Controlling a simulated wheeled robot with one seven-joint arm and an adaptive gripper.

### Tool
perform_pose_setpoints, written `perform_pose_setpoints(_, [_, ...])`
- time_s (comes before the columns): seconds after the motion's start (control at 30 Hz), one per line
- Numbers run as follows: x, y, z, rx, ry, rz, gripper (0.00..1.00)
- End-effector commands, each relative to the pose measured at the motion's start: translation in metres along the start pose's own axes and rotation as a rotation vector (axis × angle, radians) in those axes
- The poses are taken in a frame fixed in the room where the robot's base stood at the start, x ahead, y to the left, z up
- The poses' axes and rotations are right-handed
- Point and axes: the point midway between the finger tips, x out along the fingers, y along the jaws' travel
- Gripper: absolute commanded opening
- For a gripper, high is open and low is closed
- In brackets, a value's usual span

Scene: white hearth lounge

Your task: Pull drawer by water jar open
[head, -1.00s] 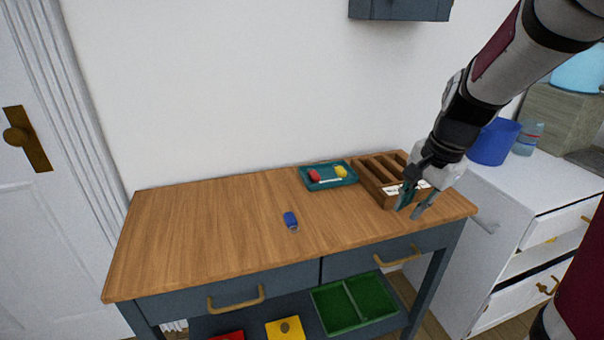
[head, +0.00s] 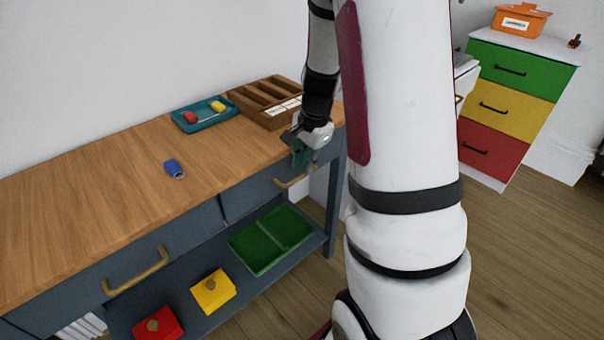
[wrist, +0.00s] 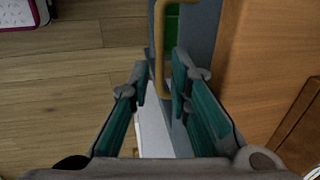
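The wooden-topped table (head: 110,180) has two blue-grey drawers, both shut. The right drawer's brass handle (head: 291,182) is just below and left of my gripper (head: 304,156). In the wrist view, my gripper (wrist: 159,80) is open, with a finger on either side of the brass handle's (wrist: 159,60) near end. I cannot tell whether either finger touches it. The left drawer has its own brass handle (head: 135,270). No water jar shows now; my arm covers much of the area right of the table.
A teal tray (head: 190,122), a wooden compartment box (head: 262,98) and a blue object (head: 174,168) are on the tabletop. A green divided tray (head: 270,240), yellow box (head: 213,291) and red box (head: 158,324) sit on the lower shelf. A coloured drawer cabinet (head: 512,105) stands right.

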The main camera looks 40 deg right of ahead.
Motion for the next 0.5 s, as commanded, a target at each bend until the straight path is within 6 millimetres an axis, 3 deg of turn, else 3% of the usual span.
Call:
perform_pose_setpoints(0.2, [0.027,0.000,0.000,0.000,0.000,0.001,0.18])
perform_pose_setpoints(0.5, [0.033,0.000,0.000,0.000,0.000,-0.001,0.18])
